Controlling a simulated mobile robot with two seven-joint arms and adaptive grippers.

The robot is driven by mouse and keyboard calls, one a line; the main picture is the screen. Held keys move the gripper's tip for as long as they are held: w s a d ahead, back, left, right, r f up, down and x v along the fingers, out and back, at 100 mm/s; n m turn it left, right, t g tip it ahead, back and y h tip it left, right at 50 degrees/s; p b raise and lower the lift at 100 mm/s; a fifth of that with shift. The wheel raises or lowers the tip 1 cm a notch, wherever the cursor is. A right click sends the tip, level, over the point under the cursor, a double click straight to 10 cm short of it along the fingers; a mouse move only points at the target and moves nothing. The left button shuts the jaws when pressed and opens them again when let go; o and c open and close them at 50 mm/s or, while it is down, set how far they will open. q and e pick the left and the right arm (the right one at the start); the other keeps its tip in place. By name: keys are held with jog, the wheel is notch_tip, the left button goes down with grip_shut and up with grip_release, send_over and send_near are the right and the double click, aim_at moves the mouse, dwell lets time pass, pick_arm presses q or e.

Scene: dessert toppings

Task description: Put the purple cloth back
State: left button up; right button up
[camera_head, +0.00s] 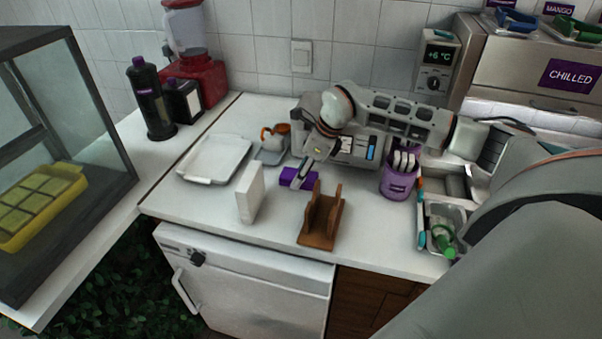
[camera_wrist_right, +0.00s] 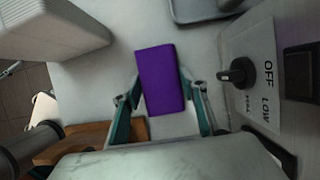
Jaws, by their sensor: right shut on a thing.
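The purple cloth (camera_head: 298,178) is a small folded block at the middle of the white counter in the head view. My right gripper (camera_head: 307,172) reaches down to it from the upper right. In the right wrist view the purple cloth (camera_wrist_right: 161,80) lies between the two fingers of my right gripper (camera_wrist_right: 168,104), which is shut on it. I cannot tell whether the cloth touches the counter. My left gripper is not in view.
A white upright block (camera_head: 250,193) stands left of the cloth and a brown wooden holder (camera_head: 321,216) in front. A white tray (camera_head: 215,158) lies at the left. A purple tub (camera_head: 397,182) of utensils stands right. Bare counter (camera_head: 277,222) shows between block and holder.

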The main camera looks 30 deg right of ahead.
jog(key=shift+f, duration=0.15)
jog(key=o, duration=1)
jog(key=shift+s+d+r, duration=0.1)
jog(key=shift+d+r, duration=0.05)
jog(key=shift+r, duration=0.45)
jog(key=v, duration=1.1)
jog(key=shift+s, duration=0.1)
